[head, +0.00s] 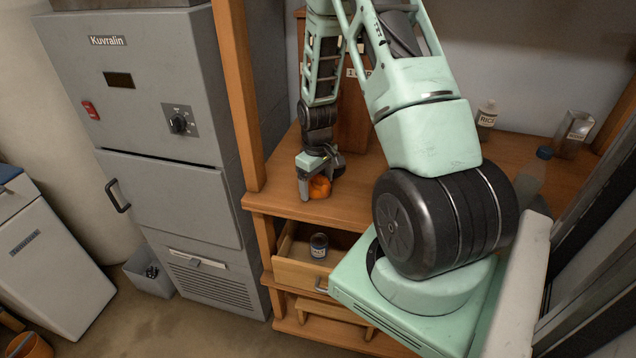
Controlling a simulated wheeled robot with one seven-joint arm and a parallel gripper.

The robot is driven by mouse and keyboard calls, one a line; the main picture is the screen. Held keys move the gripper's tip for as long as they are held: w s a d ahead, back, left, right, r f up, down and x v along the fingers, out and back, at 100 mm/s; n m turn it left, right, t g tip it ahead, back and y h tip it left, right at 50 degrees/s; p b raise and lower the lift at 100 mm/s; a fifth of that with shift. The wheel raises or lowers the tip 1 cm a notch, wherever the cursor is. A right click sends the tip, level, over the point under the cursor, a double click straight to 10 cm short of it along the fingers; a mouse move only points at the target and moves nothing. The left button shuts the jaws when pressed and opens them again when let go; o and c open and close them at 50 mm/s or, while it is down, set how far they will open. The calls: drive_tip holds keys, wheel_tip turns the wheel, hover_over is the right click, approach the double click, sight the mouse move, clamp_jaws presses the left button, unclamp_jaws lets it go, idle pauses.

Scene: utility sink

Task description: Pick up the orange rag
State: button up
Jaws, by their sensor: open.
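The orange rag (320,187) is a small crumpled bundle on the wooden bench top (272,200), near its front left part. My gripper (317,186) points down right at the rag, with its fingers beside it. The fingers partly cover the rag's left side and top. The jaws are open. I cannot tell whether the fingers touch the rag.
An open drawer (300,273) below the bench top holds a dark jar (319,246). A wooden post (237,95) and a grey cabinet (165,165) stand to the left. A rice bottle (487,115) and a metal canister (573,134) stand at the back right.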

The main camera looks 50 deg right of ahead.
sight(317, 185)
drive_tip(key=shift+f, duration=0.2)
drive_tip(key=c, duration=1.1)
drive_tip(key=shift+r, duration=0.1)
drive_tip(key=shift+c, duration=0.2)
wheel_tip(317, 185, up, 10)
drive_tip(key=b, duration=0.2)
drive_tip(key=shift+o, duration=0.8)
